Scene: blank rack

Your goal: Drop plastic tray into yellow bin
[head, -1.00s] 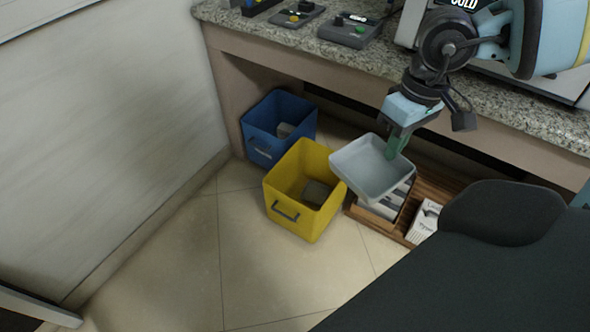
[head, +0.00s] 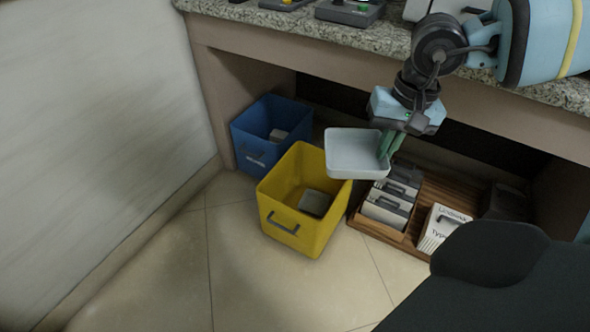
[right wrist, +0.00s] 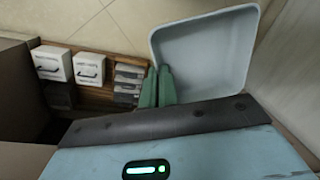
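A pale grey plastic tray (head: 354,152) is held by its right edge in my right gripper (head: 388,146). The tray hangs above and just beyond the right rim of the yellow bin (head: 288,235), roughly level. In the right wrist view the green fingers (right wrist: 157,86) close together on the edge of the tray (right wrist: 205,55). The yellow bin stands on the floor with a grey object (head: 314,202) inside it. My left gripper is not in view.
A blue bin (head: 252,148) with a grey object inside stands behind the yellow bin. A wooden rack (head: 381,232) with several boxes stands to the right, below the granite counter (head: 400,40). The tiled floor (head: 150,275) at the front left is clear.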

